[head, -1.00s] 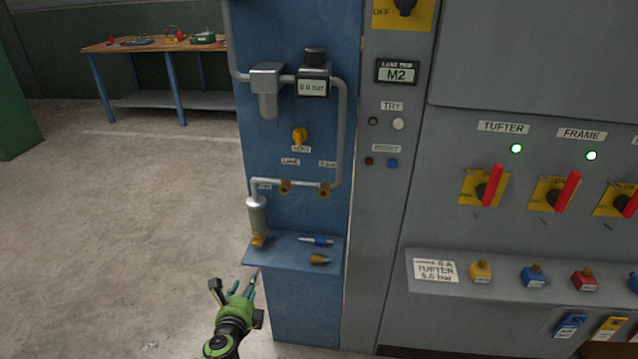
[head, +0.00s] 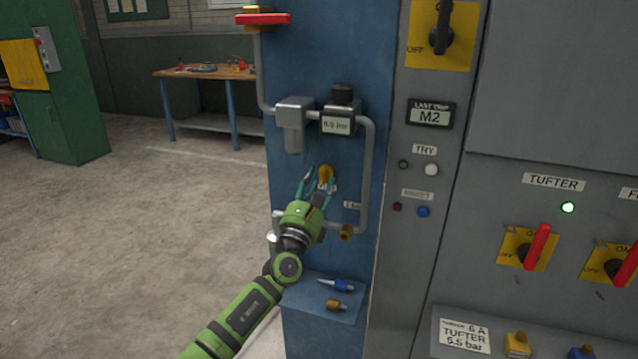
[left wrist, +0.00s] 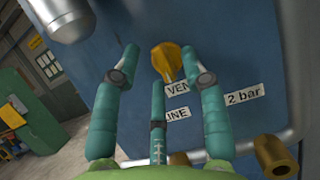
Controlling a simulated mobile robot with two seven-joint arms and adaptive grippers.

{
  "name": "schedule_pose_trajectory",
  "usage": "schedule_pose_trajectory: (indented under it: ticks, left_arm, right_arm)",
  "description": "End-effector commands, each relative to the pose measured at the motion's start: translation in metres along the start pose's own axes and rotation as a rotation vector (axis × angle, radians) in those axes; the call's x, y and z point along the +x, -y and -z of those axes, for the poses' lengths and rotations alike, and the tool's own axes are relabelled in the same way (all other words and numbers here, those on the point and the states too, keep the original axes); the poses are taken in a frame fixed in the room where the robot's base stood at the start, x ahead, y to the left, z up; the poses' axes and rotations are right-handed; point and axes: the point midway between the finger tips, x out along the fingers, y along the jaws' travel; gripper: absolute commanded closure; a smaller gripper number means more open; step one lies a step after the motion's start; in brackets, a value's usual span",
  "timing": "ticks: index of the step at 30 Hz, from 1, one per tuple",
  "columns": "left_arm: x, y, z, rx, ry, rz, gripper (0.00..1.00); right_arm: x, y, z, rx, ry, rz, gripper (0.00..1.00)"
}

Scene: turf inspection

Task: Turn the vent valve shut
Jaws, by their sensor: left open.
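The vent valve is a small yellow knob (head: 325,174) on the blue panel (head: 330,75), below the gauge. In the left wrist view the knob (left wrist: 167,62) stands just above a label partly reading "VEN". My left gripper (head: 316,183) is open in front of the panel, at the knob. In the wrist view its teal fingers stand on either side of the knob, with visible gaps; I cannot tell how deep they reach. The gripper and arm hide part of the labels and lower pipe. My right gripper is not in view.
The gauge (head: 337,125) appears to read 6.0 bar. A grey pipe (head: 370,170) loops down right of the valve to a brass fitting (head: 346,232). A red lever (head: 264,19) sits above. A small shelf (head: 312,304) below holds a blue piece and a brass piece.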

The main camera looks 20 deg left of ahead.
Motion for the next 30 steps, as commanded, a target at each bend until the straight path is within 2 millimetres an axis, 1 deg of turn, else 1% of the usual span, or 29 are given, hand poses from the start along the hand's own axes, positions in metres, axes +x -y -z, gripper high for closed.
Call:
schedule_pose_trajectory:
  ticks: [1, 4, 11, 12, 14, 15, 24, 30]
  left_arm:
    - [0.004, 0.000, 0.000, 0.001, 0.000, 0.000, 0.56]
    - [0.008, 0.000, 0.000, 0.000, 0.000, 0.000, 0.56]
    - [0.009, 0.000, 0.000, -0.001, -0.001, 0.000, 0.56]
    - [0.009, 0.000, 0.000, -0.001, -0.001, 0.000, 0.60]
    - [0.009, 0.000, 0.000, -0.001, -0.001, 0.000, 0.84]
    - [0.009, 0.000, 0.000, -0.001, -0.001, 0.000, 1.00]
    - [0.010, -0.001, -0.003, -0.006, 0.004, -0.003, 1.00]
    - [0.010, 0.000, -0.004, -0.054, 0.007, -0.023, 1.00]
  right_arm:
    - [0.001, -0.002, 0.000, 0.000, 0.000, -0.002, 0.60]
    - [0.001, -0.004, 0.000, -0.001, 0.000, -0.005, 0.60]
    - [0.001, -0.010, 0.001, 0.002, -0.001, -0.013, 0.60]
    - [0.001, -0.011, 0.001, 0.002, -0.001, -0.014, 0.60]
    - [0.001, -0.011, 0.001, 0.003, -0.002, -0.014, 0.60]
    - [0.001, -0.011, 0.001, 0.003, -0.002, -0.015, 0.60]
    - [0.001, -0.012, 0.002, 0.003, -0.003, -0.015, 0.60]
    - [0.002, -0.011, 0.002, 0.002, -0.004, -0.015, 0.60]
